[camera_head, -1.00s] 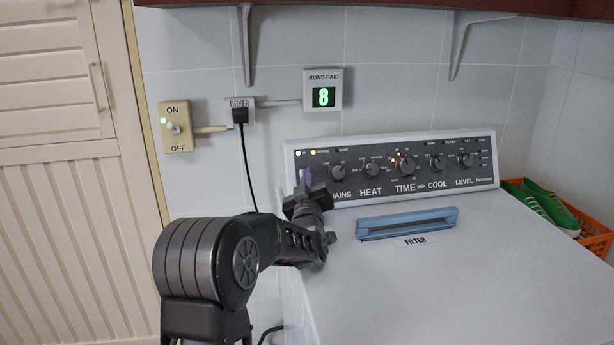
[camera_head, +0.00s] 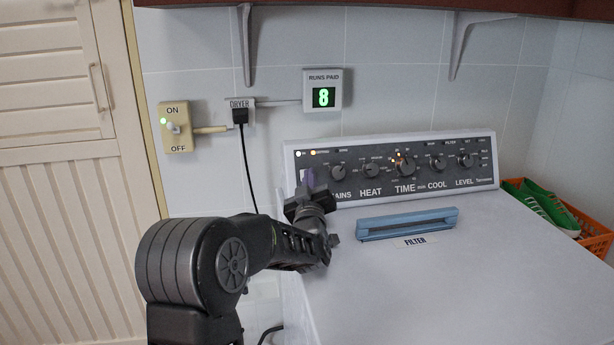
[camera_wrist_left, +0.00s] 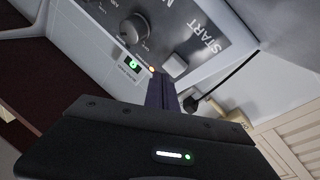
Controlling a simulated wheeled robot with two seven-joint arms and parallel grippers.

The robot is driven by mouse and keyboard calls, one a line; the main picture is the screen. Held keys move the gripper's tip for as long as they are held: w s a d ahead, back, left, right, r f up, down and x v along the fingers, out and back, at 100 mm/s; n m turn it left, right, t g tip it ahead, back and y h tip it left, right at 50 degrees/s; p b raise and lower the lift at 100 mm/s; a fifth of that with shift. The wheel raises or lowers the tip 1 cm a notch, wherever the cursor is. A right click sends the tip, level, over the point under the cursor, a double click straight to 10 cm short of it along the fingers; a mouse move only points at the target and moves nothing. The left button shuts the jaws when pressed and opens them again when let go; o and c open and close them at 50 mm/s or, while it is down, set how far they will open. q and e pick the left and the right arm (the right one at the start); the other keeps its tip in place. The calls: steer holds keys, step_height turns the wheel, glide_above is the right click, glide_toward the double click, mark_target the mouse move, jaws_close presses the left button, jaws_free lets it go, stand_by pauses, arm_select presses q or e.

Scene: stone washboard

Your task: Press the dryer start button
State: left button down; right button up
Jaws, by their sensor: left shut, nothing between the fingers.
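The dryer (camera_head: 480,270) has a dark control panel (camera_head: 330,160) with a row of knobs. In the left wrist view a pale square start button (camera_wrist_left: 174,65) sits on the panel beside the word START. My left gripper (camera_head: 308,178) is at the left end of the panel. Its shut, empty purple fingers (camera_wrist_left: 158,82) are right next to the button in the left wrist view. I cannot tell whether they touch it. My right gripper is in neither view.
A RUNS PAID display (camera_head: 323,91) on the wall reads 8. An ON/OFF switch (camera_head: 175,128) and the dryer plug (camera_head: 240,115) are to its left. A blue filter handle (camera_head: 407,223) lies on the dryer top. An orange basket (camera_head: 592,240) stands at the right.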

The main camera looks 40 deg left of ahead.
arm_select(q)
steer(key=shift+d+r, duration=0.1)
steer(key=s+d+r, duration=0.2)
steer(key=d, duration=0.1)
steer(key=shift+s+d+p, duration=0.15)
steer(key=shift+s+p, duration=0.25)
steer(key=shift+f, duration=0.1)
stand_by(1.3)
